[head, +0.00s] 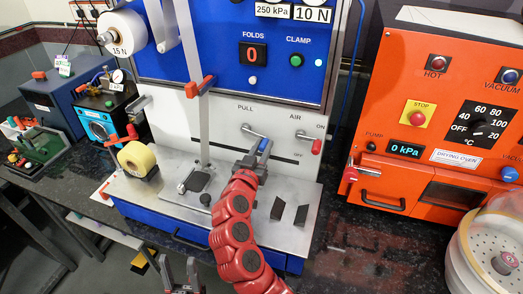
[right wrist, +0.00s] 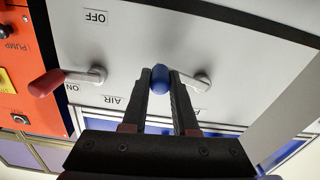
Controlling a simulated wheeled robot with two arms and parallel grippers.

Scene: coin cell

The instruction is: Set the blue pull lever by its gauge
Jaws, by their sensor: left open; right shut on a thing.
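The blue pull lever has a grey arm (head: 252,132) below the PULL label on the grey panel, and a blue grip (head: 265,144). In the right wrist view its blue knob (right wrist: 160,79) sits between the two dark fingertips. My right gripper (head: 255,158) is shut on this knob; its fingers hide part of it. A 250 kPa label (head: 272,10) is at the top of the blue panel, but the gauge face is cut off or not clear. My left gripper (head: 180,268) is open and empty at the bottom edge, far from the lever.
The red AIR lever (head: 316,146) is just right of the PULL lever, with ON and OFF labels. A steel plate (head: 225,227) with small dark blocks lies below.

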